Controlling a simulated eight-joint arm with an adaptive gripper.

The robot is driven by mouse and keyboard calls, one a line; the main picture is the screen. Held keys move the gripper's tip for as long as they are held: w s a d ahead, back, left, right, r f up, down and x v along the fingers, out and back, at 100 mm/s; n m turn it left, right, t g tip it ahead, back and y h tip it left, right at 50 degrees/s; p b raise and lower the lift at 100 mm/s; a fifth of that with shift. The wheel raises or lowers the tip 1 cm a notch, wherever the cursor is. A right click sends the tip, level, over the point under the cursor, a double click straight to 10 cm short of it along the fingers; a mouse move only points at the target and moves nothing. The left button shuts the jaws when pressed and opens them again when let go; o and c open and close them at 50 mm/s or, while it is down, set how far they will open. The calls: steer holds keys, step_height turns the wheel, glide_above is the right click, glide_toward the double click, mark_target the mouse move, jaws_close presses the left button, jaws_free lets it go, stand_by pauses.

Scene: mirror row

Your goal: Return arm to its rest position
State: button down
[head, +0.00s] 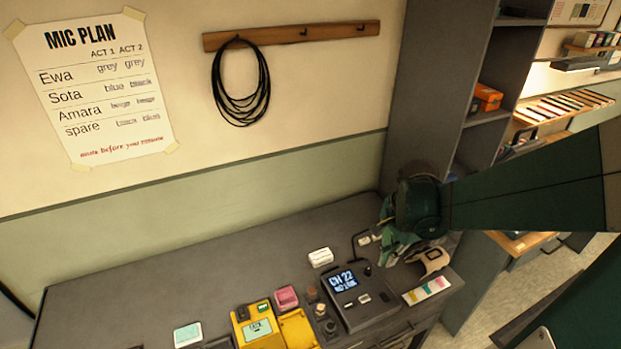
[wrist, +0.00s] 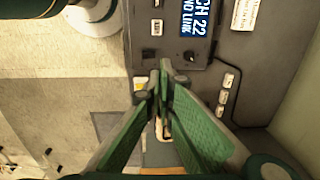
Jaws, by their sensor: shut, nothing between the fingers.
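My gripper (head: 388,243) is at the right end of the grey desk, over its back right part, at the end of my dark green arm coming in from the right. In the wrist view, the two green fingers of my gripper (wrist: 160,72) meet at their tips with nothing between them. Beyond the tips is the dark console with a lit display reading CH 22 (head: 358,303), which also shows in the wrist view (wrist: 170,50). Whether the fingertips touch anything is hard to tell.
A tan holder (head: 434,260) and a colour-striped card (head: 427,290) lie near the gripper. A yellow case (head: 299,329), pink box (head: 286,296) and white block (head: 320,257) stand left. A tall grey shelf (head: 428,80) rises behind the arm. The desk's left part is mostly clear.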

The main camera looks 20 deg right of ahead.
steer(key=a+r+n+t, duration=0.2)
steer(key=a+r+n, duration=0.2)
steer(key=a+n, duration=0.2)
steer(key=a+r+n+t, duration=0.2)
steer(key=a+r+n, duration=0.3)
steer(key=a, duration=0.4)
steer(key=a+r+n+t+b, duration=0.1)
steer(key=a+r+n+t, duration=0.1)
steer(key=a+r+n, duration=0.3)
steer(key=shift+w+a+n+t, duration=0.25)
steer(key=shift+a+n, duration=0.75)
steer(key=shift+a, duration=0.7)
